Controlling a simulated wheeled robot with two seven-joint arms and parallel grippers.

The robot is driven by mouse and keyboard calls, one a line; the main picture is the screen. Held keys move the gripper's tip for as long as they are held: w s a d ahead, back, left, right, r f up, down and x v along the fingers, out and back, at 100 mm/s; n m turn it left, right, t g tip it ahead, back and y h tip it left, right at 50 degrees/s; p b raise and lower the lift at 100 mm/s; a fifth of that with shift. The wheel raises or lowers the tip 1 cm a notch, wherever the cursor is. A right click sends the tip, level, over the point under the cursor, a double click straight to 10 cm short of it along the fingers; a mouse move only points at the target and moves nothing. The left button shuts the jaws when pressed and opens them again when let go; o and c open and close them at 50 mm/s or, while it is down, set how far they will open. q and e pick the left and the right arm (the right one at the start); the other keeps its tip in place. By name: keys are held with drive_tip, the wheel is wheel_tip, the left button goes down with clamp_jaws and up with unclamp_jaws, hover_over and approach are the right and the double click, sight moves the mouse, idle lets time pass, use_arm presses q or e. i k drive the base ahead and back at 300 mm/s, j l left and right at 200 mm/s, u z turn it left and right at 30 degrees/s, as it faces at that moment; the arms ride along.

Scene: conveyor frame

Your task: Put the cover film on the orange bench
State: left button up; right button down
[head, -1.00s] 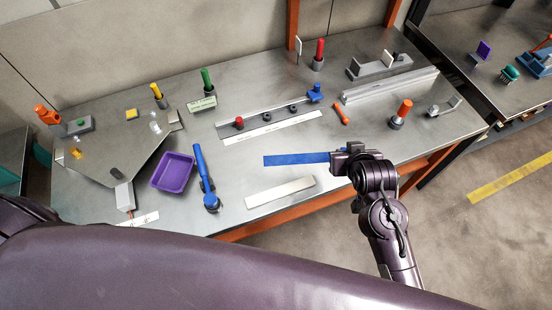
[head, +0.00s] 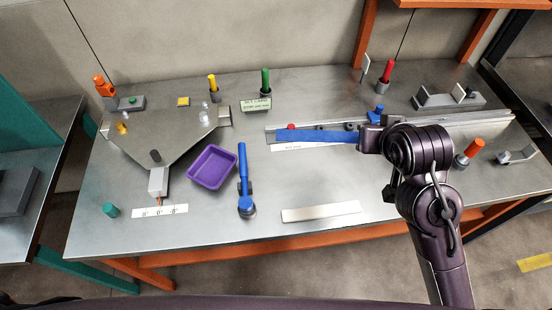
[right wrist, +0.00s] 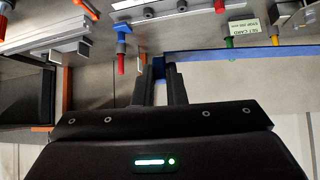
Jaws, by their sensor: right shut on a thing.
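The cover film, a long flat blue strip (head: 315,136), is held level by its right end in my right gripper (head: 366,138). It crosses in front of the rail fixture (head: 272,131); I see no clear contact with the bench. In the right wrist view the blue strip (right wrist: 250,57) reaches right from my shut right gripper (right wrist: 162,72). The orange bench has a grey metal top (head: 230,230) and orange legs (head: 340,236). My left gripper is not in view.
A purple tray (head: 195,183), a blue-handled tool (head: 243,175) and a pale bar (head: 320,212) lie along the front. Coloured posts, such as a green one (head: 265,80) and a red one (head: 386,70), stand at the back. A teal-framed bench (head: 40,245) is at left.

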sight(323, 164)
drive_tip(key=i+l+u, duration=0.15)
drive_tip(key=l+u, duration=0.3)
drive_tip(key=l, duration=0.35)
drive_tip(key=l+u, duration=0.45)
drive_tip(key=l, duration=0.9)
